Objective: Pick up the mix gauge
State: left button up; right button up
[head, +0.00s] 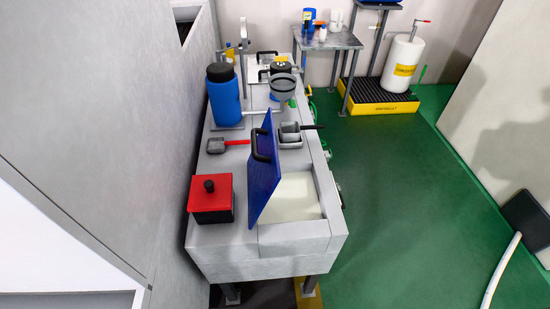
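I cannot tell for certain which thing is the mix gauge. A grey bench (215,252) holds several tools. A dark grey funnel-like cup (283,87) stands toward its far end. A small grey square cup (290,132) with a black handle sits right of the middle. A tall grey upright piece (243,32) stands at the far end. Neither of my grippers shows in the head view.
A blue lid (264,180) stands tilted open beside a pale-filled basin (295,197). A red-topped box (210,194) and a blue bottle (224,97) stand on the bench. A side table (335,41) and yellow drum tray (383,107) are behind. Green floor (410,220) is clear.

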aim_at(307, 16)
jog(key=k, duration=0.5)
jog(key=z, duration=2.05)
jog(key=i, duration=3)
jog(key=u, duration=1.35)
jog(key=i, duration=1.5)
jog(key=z, duration=0.05)
